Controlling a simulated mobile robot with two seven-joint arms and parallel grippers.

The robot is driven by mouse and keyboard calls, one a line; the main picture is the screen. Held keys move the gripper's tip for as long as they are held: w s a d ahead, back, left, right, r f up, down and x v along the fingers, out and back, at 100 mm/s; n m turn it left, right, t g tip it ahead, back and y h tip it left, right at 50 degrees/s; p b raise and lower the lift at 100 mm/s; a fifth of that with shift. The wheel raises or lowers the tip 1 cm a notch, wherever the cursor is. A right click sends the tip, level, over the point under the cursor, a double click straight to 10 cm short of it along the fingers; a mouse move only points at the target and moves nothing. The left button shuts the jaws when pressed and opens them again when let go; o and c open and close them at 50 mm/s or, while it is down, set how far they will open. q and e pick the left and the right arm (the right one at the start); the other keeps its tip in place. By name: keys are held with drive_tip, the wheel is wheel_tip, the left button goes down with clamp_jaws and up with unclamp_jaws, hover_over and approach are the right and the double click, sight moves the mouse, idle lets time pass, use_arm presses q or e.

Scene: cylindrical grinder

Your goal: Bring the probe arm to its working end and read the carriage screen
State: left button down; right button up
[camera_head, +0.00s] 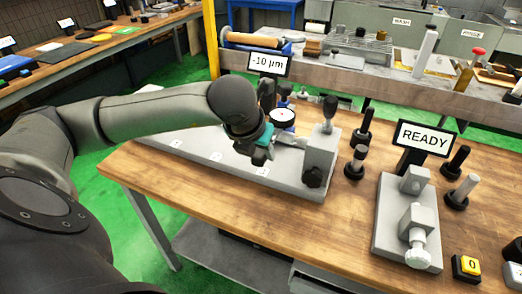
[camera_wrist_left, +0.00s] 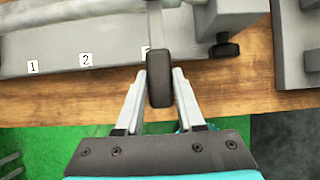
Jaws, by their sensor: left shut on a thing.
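A small screen (camera_head: 269,64) reading "-10 µm" stands behind a long grey base (camera_head: 200,150) that carries labels 1, 2 and 3. A round white dial (camera_head: 283,117) shows below the screen. A grey block (camera_head: 322,152) with black knobs stands at the base's right end. My left gripper (camera_head: 288,143) is at the base's front, near label 3. In the left wrist view its two fingers close on a black grip (camera_wrist_left: 160,85) at the end of a grey rod (camera_wrist_left: 154,30), likely the probe arm. My forearm hides part of the base. My right gripper is out of view.
A second screen (camera_head: 424,138) reading "READY" stands behind a grey fixture (camera_head: 408,222) to the right. Several black-based posts stand between and beside them. A yellow button (camera_head: 467,267) marked "0" sits at the front right. The wooden bench top (camera_head: 320,235) is bare in front.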

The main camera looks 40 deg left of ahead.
use_arm(q)
drive_tip(key=c, duration=0.5)
unclamp_jaws()
drive_tip(key=shift+f, duration=0.2)
drive_tip(key=shift+b+v, duration=0.85)
drive_tip(key=shift+v, duration=6.8)
